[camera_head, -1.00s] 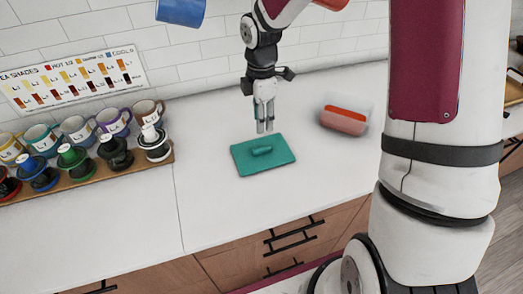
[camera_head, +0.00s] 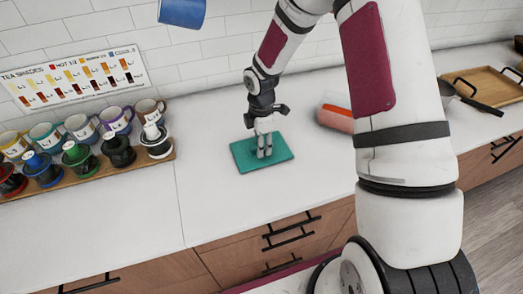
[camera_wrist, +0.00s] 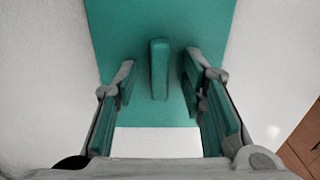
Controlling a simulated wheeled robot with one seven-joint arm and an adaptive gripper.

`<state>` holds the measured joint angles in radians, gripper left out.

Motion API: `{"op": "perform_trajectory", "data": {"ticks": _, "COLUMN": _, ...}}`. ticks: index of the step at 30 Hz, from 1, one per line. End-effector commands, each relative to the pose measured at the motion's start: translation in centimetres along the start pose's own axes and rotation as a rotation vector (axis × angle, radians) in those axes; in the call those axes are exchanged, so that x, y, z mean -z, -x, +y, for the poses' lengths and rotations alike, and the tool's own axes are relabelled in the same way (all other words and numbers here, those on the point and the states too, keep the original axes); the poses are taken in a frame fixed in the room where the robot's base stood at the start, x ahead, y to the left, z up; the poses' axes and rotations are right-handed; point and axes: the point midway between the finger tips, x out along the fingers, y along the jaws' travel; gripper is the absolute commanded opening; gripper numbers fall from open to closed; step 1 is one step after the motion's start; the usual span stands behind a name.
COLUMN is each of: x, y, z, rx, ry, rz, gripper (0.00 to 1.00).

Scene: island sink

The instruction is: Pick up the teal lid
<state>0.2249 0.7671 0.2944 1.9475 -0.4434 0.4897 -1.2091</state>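The teal lid (camera_head: 245,158) is a flat rectangle lying on the white counter. Its raised bar handle (camera_wrist: 159,68) stands in the middle of the wrist view. My gripper (camera_head: 264,155) points down over the lid and hides the handle in the head view. In the wrist view its fingers (camera_wrist: 160,82) are open, one on each side of the handle, with a visible gap on both sides. I cannot tell whether the fingertips touch the lid's surface.
A clear container with an orange-red lid (camera_head: 337,116) stands right of the teal lid, partly behind my arm. Several mugs (camera_head: 117,118) and drippers stand on a wooden board at left. A wooden tray (camera_head: 487,88) lies at far right. The counter left of the lid is clear.

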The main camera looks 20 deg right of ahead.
Motion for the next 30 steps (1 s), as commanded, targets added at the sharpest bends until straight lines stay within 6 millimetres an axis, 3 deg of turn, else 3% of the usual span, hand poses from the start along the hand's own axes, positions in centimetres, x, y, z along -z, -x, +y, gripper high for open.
{"op": "perform_trajectory", "data": {"ticks": 5, "x": 0.0, "y": 0.0, "z": 0.0, "rx": -0.001, "ry": 0.0, "rz": 0.0, "gripper": 0.38}}
{"op": "perform_trajectory", "data": {"ticks": 11, "x": 0.0, "y": 0.0, "z": 0.0, "rx": 0.0, "ry": 0.0, "rz": 0.0, "gripper": 0.0}}
{"op": "perform_trajectory", "data": {"ticks": 23, "x": 0.0, "y": 0.1, "z": 0.0, "rx": -0.001, "ry": 0.0, "rz": 0.0, "gripper": 0.0}}
{"op": "perform_trajectory", "data": {"ticks": 30, "x": 0.0, "y": 1.5, "z": 0.1, "rx": -0.002, "ry": -0.001, "rz": 0.0, "gripper": 0.0}}
